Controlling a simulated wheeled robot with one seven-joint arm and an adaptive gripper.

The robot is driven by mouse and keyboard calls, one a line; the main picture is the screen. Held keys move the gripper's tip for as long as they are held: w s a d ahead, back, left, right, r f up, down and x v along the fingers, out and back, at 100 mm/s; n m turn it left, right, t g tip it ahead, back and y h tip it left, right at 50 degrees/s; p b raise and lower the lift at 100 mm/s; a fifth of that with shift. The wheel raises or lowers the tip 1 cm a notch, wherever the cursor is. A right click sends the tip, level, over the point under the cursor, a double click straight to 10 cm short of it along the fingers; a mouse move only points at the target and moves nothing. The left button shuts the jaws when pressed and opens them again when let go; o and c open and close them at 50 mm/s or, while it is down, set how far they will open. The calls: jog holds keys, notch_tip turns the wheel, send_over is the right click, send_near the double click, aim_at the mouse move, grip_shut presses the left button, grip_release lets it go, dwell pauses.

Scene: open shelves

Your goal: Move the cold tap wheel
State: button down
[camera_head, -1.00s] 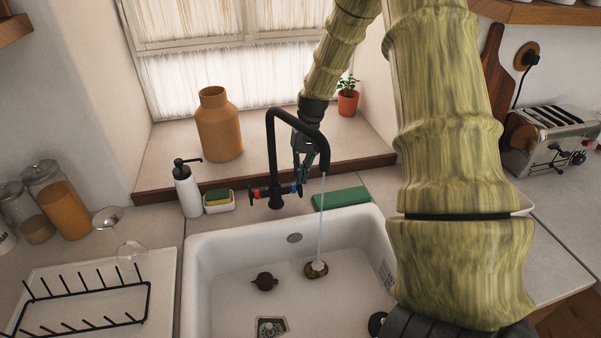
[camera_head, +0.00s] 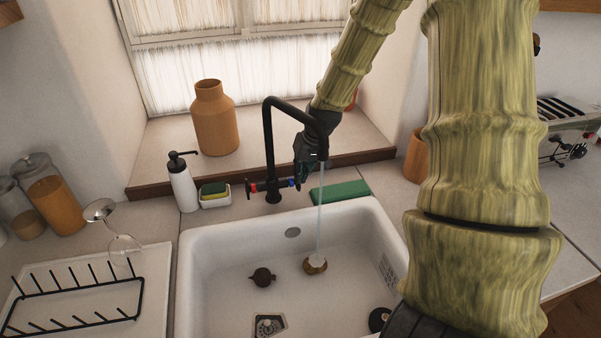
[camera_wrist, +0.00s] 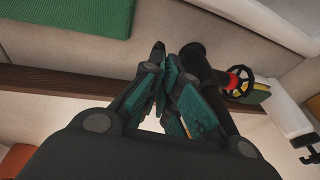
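The black tap (camera_head: 269,150) stands behind the white sink, with water running from its spout. A bit of blue marks the cold tap wheel (camera_head: 292,183) on its right side. The red-marked wheel (camera_head: 251,188) is on its left and also shows in the wrist view (camera_wrist: 238,83). My gripper (camera_head: 299,178) points down at the blue side, behind the spout. In the wrist view my gripper (camera_wrist: 168,54) has its teal-padded fingers close together beside the tap's black column (camera_wrist: 197,62). The cold wheel cannot be made out there, so whether the fingers hold it is unclear.
A green sponge (camera_head: 340,192) lies right of the tap. A soap bottle (camera_head: 183,182) and sponge holder (camera_head: 215,197) stand left. The sink (camera_head: 215,235) holds a dark round item (camera_head: 262,277).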

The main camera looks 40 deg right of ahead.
jog(key=shift+s+a+f, duration=0.1)
jog(key=shift+f, duration=0.15)
jog(key=c, duration=1.8)
grip_release()
jog(key=shift+o, duration=0.9)
jog(key=shift+w+f, duration=0.2)
jog(key=shift+w, duration=0.3)
jog(key=v, duration=1.2)
jog(key=shift+d, duration=0.25)
jog(key=shift+r, duration=0.1)
